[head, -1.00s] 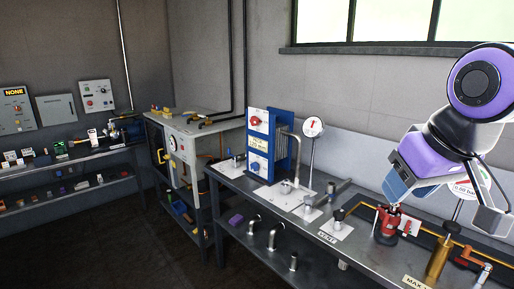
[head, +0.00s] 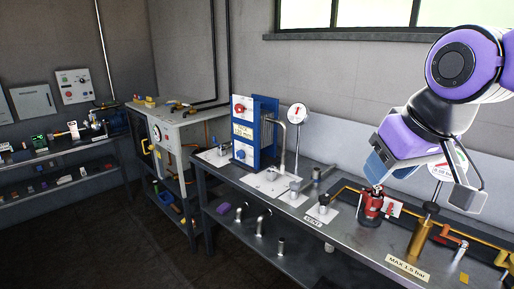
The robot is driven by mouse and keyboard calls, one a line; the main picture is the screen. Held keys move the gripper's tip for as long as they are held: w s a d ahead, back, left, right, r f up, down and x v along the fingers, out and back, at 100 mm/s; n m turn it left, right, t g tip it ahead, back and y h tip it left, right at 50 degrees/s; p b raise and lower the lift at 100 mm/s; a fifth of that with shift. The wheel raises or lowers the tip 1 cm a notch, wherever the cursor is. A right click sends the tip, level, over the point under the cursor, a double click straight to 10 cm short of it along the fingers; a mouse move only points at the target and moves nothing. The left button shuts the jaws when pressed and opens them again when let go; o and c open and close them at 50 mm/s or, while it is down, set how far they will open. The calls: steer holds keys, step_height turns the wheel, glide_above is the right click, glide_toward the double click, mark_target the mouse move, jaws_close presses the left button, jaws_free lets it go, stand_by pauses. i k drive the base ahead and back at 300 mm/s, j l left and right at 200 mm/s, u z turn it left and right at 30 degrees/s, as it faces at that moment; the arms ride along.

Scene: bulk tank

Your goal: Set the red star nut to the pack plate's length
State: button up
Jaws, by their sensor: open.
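The blue plate pack (head: 266,130) stands upright on the long bench. On its white front end is a red star-shaped nut (head: 240,107), with a blue round part (head: 239,154) lower down. My gripper (head: 422,186) is open, pointing down over the right part of the bench, well to the right of the pack and apart from the nut. I see nothing held in it.
A red fitting (head: 370,205) and a brass cylinder (head: 420,234) stand on the bench below my gripper. A bent metal pipe (head: 282,148) and a round dial on a post (head: 298,113) stand right of the pack. Open floor (head: 150,240) lies front left.

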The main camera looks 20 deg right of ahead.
mark_target(239, 108)
steer(key=i+j+z, duration=0.15)
steer(key=i+j, duration=0.15)
steer(key=i+j+z, duration=0.1)
steer(key=i+j, duration=0.2)
steer(key=i+j+z, duration=0.3)
steer(key=i+j, duration=0.2)
steer(key=j, duration=0.25)
steer(key=i+j+z, duration=0.1)
steer(key=i+j, duration=0.15)
steer(key=j, duration=0.15)
steer(key=i+j+z, duration=0.15)
steer(key=j, duration=0.3)
steer(key=i, duration=0.05)
